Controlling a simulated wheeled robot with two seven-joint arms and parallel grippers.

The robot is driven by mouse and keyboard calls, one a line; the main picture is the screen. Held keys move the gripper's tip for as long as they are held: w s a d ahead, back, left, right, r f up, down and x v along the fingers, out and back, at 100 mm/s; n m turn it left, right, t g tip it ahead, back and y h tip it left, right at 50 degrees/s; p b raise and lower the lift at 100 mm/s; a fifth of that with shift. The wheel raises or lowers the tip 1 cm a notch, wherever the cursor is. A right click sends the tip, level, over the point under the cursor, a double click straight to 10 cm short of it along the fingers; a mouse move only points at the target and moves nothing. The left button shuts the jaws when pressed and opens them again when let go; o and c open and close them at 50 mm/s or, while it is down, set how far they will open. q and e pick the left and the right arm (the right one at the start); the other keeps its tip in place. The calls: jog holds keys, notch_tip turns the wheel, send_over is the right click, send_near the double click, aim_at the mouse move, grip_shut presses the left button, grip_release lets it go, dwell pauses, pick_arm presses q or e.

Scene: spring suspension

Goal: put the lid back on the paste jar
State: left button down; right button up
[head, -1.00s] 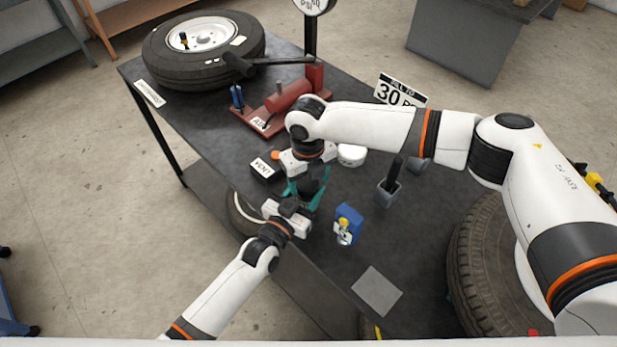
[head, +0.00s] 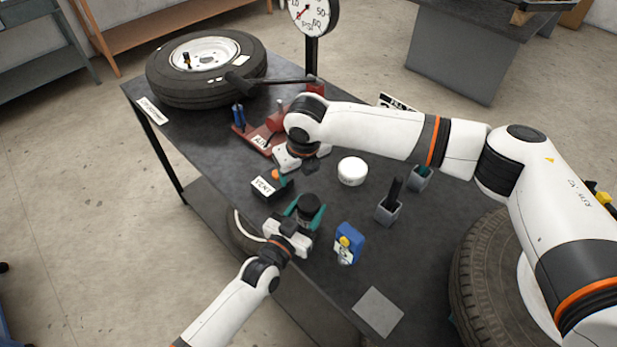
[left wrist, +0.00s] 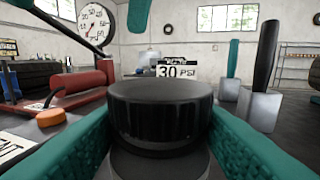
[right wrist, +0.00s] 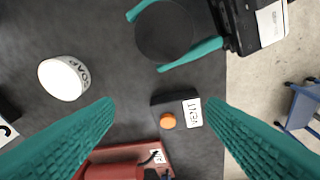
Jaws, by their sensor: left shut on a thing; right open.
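The paste jar (left wrist: 160,164) stands between the teal fingers of my left gripper (head: 305,214), which is shut on it near the table's front edge. The black ribbed lid (left wrist: 160,108) sits on top of the jar and looks level; how far it is screwed down cannot be told. The lid also shows in the head view (head: 309,204) and from above in the right wrist view (right wrist: 164,31). My right gripper (right wrist: 162,125) is open and empty above the table, behind the jar and apart from it. In the head view its fingers are largely hidden below its wrist.
A black VENT block (head: 272,188) with an orange button is near the jar. A white SOAP tub (head: 352,171), grey brush holders (head: 388,213) and a blue bottle (head: 348,240) stand rightward. A red tool (head: 280,121) and a tyre (head: 206,72) are farther back.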

jog(key=w+a+r+n+t+y, duration=0.4)
jog(key=w+a+r+t+y, duration=0.3)
jog(key=w+a+r, duration=0.25)
jog(key=s+a+r+n+g+y, duration=0.6)
jog(key=s+r+n+y, duration=0.4)
jog(key=n, duration=0.5)
jog(key=s+d+f+n+g+h, duration=0.1)
jog(key=s+f+n+g+h, duration=0.7)
jog(key=n, duration=0.5)
jog(key=w+d+f+n+t+h, duration=0.1)
jog(key=d+f+h, duration=0.1)
jog(key=d, duration=0.3)
jog(key=w+d+f+t+h, duration=0.2)
jog(key=d+f+h, duration=0.1)
jog(key=d+h, duration=0.1)
jog(key=w+d+f+n+t+h, duration=0.1)
jog(key=d+f+h, duration=0.2)
jog(key=d, duration=0.4)
jog(key=shift+w+f+n+h, duration=0.15)
jog(key=shift+n+h, duration=0.15)
jog(key=shift+h, duration=0.1)
jog(key=shift+w+d+t, duration=0.15)
jog(key=shift+d+t, duration=0.15)
